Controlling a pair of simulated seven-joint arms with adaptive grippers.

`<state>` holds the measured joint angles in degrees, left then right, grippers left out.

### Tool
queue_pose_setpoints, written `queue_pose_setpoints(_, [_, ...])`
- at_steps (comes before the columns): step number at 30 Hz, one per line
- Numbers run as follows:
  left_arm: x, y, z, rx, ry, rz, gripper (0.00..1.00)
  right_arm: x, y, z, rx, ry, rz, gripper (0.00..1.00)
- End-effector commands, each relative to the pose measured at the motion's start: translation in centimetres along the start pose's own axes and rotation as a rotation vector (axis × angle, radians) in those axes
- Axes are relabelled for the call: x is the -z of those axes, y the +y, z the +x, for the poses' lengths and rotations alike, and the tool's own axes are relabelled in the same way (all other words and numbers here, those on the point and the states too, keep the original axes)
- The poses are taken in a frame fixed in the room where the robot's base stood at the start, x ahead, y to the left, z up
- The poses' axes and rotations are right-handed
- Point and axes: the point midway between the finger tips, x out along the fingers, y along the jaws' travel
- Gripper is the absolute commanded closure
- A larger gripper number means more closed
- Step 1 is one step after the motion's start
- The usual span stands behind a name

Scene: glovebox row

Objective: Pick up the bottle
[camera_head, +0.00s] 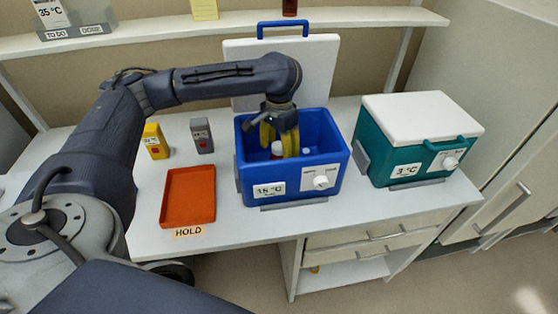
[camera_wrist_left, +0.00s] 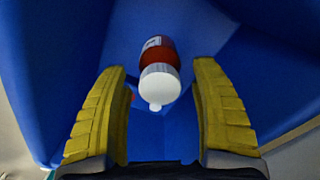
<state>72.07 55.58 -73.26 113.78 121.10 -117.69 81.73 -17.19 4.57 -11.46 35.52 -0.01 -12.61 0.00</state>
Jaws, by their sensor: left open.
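The bottle (camera_wrist_left: 160,72) is reddish-brown with a white cap and a small label. It is inside the open blue cooler (camera_head: 218,165), which is marked 15 °C. In the head view only the bottle's white cap (camera_head: 277,147) and a little red show, beside the yellow fingers. My left gripper (camera_head: 279,146) reaches down into the cooler from above. In the left wrist view its yellow fingers (camera_wrist_left: 160,110) are apart, with the bottle's cap between and beyond the tips. I see no finger touching the bottle. My right gripper is not in view.
An orange tray (camera_head: 188,197) labelled HOLD lies left of the cooler. Yellow (camera_head: 155,141) and grey (camera_head: 202,135) boxes stand behind it. A closed teal cooler (camera_head: 418,140) marked 3 °C stands to the right. The blue cooler's walls surround the gripper. A shelf (camera_head: 150,33) runs along the back.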

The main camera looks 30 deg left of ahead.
Motion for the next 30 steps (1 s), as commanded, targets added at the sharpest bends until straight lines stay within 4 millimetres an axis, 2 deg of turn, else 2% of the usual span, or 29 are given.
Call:
queue_pose_setpoints(13, [0.0, -0.01, 0.62, 0.0, 0.0, 0.0, 0.36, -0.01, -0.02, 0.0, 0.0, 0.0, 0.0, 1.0])
queue_pose_setpoints(30, [-0.01, -0.02, 0.61, 0.0, 0.0, 0.0, 1.0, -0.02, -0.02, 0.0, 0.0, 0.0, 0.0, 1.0])
